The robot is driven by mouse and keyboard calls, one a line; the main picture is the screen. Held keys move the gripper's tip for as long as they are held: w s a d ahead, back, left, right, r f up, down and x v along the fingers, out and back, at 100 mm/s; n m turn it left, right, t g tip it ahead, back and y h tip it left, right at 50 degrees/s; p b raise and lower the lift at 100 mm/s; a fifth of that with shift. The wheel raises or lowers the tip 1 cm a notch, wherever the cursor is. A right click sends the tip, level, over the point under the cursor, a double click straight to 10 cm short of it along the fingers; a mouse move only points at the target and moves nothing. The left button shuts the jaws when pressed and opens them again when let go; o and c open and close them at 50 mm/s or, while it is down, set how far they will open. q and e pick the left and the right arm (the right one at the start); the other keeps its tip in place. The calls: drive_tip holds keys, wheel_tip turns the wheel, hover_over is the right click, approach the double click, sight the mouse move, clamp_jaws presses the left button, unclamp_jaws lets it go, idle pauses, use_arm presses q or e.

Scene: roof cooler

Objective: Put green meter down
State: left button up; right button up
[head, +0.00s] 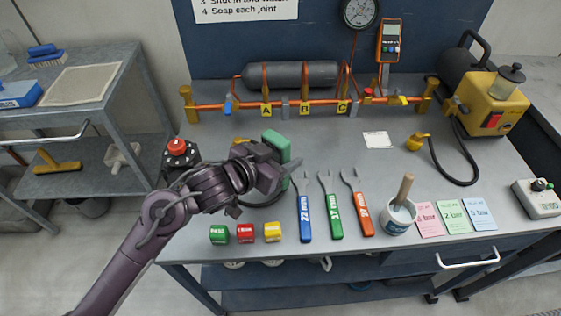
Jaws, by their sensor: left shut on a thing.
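The green meter (277,146) is a green block-shaped thing above the left-middle part of the grey workbench. My left gripper (284,170) comes in from the left and is shut on it, at its lower part. The meter's face is not visible, and the gripper hides some of it. I cannot tell whether its lower end touches the bench top. My right gripper is out of view.
Blue, green and orange wrenches (335,205) lie just right of the gripper. Coloured cubes (245,233) sit at the front edge. A red-topped device (177,150) is behind my arm. A copper pipe rig (305,104) stands at the back. Bench around the white card (377,140) is fairly clear.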

use_arm(q)
drive_tip(key=shift+f, duration=0.85)
drive_tip(key=shift+s+f, duration=0.1)
drive_tip(key=shift+s, duration=0.05)
